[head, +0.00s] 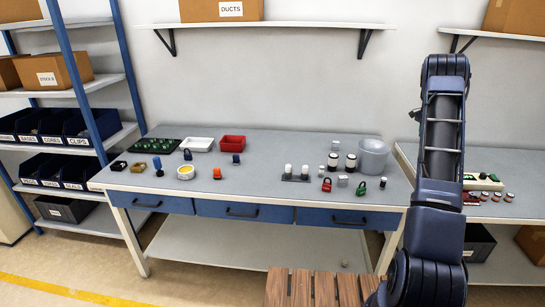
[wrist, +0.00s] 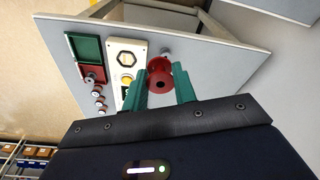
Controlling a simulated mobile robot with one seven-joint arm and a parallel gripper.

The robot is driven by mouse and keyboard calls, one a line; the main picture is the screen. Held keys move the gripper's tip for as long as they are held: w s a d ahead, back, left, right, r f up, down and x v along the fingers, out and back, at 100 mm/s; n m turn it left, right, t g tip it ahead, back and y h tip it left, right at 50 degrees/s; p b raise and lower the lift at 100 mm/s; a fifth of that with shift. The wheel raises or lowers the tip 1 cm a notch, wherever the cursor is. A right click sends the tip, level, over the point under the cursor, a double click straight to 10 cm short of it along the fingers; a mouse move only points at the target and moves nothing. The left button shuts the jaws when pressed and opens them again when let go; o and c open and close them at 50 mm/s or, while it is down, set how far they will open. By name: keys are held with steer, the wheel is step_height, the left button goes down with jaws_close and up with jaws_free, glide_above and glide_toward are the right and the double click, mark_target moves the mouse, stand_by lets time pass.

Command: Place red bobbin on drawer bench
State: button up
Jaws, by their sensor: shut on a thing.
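In the wrist view my gripper (wrist: 163,92) has its two green fingers shut on the red bobbin (wrist: 158,70), a small red spool with a dark centre hole. The bobbin is held over or close to the right-hand bench top; the exact gap is hard to tell. In the head view my arm stands at the right and hides the gripper and the held bobbin. The drawer bench (head: 255,168) is the grey-topped table with blue drawers in the middle of the head view.
Trays, a red bin (head: 233,143), padlocks, small jars and a grey bucket (head: 373,155) stand on the drawer bench; its front middle is clear. The right-hand bench (wrist: 215,75) carries a control board (wrist: 124,62) and several red-topped pieces. A wooden slatted surface (head: 315,287) is in front.

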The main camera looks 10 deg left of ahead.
steer(key=w+a+n, duration=0.3)
steer(key=w+a, duration=0.1)
steer(key=a, duration=0.5)
steer(key=w+a+n, duration=0.2)
steer(key=w+a, duration=0.1)
steer(key=a, duration=0.6)
step_height(320, 180, up, 3)
steer(key=n+y, duration=0.3)
steer(key=n, duration=1.4)
glide_above(265, 156)
steer(key=f, duration=1.9)
steer(key=shift+s+d+f, duration=0.15)
steer(key=shift+s+f, duration=0.15)
steer(key=shift+f, duration=0.1)
steer(key=o, duration=0.9)
steer(key=shift+c, duration=0.2)
steer(key=shift+o, duration=0.4)
